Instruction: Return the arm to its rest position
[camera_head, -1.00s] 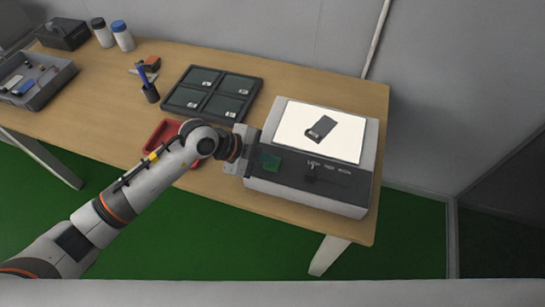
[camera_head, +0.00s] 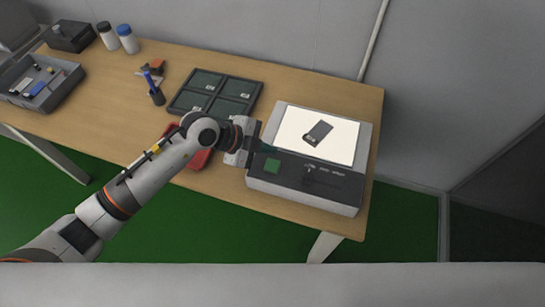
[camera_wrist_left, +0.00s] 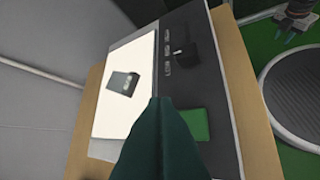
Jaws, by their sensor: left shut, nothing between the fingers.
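My left arm comes in from the left in the head view. Its gripper (camera_head: 262,148) is at the left edge of the grey test machine (camera_head: 318,202), by the green button (camera_head: 272,165). In the left wrist view the dark green fingers (camera_wrist_left: 160,125) are together with nothing between them, over the machine's panel beside the green button (camera_wrist_left: 196,124). A dark block (camera_head: 318,132) lies on the machine's bright white plate (camera_head: 340,148); it also shows in the wrist view (camera_wrist_left: 123,82). My right gripper is not in the head view.
A red tray (camera_head: 200,160) is partly hidden behind my left arm. Bare table lies behind the machine.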

